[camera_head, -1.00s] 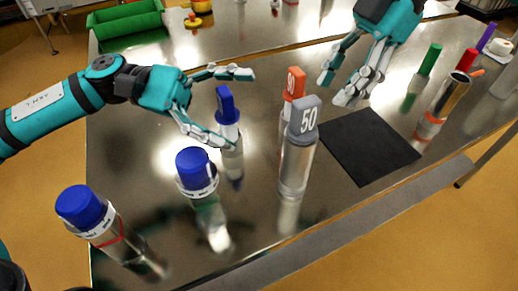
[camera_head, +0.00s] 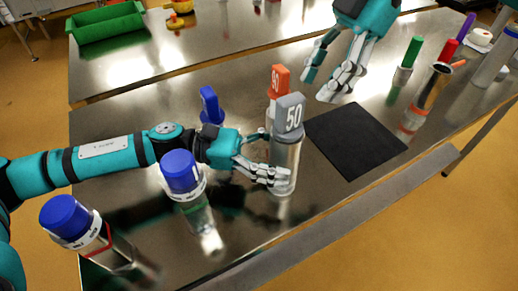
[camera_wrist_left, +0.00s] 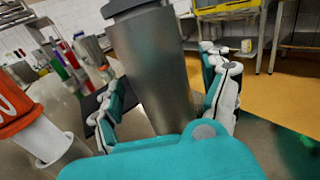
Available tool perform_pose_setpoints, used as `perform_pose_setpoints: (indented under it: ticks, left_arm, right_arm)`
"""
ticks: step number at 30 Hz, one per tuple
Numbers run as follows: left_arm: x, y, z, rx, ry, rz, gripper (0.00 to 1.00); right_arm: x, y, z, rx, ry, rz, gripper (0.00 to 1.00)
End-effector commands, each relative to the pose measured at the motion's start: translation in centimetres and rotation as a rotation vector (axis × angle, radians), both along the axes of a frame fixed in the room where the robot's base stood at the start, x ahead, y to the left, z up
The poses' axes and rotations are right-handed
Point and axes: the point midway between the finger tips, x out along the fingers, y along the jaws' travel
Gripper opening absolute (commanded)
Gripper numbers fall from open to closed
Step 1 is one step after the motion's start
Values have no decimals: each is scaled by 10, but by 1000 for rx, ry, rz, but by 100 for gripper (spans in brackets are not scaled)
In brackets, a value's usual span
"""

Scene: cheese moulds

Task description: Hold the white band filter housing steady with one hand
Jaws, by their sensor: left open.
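Two blue-capped cylinders with white bands stand at the front left: one near the middle (camera_head: 188,187) and one at the far left (camera_head: 88,235), which also has a red line. A grey-capped metal cylinder marked 50 (camera_head: 286,150) stands upright right of them. My left gripper (camera_head: 270,174) is open at that grey-capped cylinder. In the left wrist view, the grey-capped cylinder (camera_wrist_left: 150,65) stands between my spread left fingers; whether they touch it I cannot tell. My right gripper (camera_head: 322,84) is open and empty above the table, behind the black mat.
A black mat (camera_head: 352,140) lies right of the grey-capped cylinder. An orange-capped piece (camera_head: 279,80) and a blue-handled piece (camera_head: 210,103) stand behind it. A red-banded metal tube (camera_head: 428,90) and green-topped piece (camera_head: 411,55) stand at right. A green bin (camera_head: 107,24) is at back left.

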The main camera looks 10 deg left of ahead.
Motion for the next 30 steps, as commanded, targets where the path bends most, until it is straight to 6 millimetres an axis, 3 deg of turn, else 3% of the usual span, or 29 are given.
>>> perform_pose_setpoints:
  ticks: [4,13,30]
  left_arm:
    - [0,-12,0,0,0,-1,80]
    - [0,-14,0,1,1,1,80]
    - [0,-14,0,1,0,0,7]
  right_arm:
    - [0,0,0,0,0,0,38]
    - [0,0,0,0,0,0,38]
    - [0,0,0,0,0,0,38]
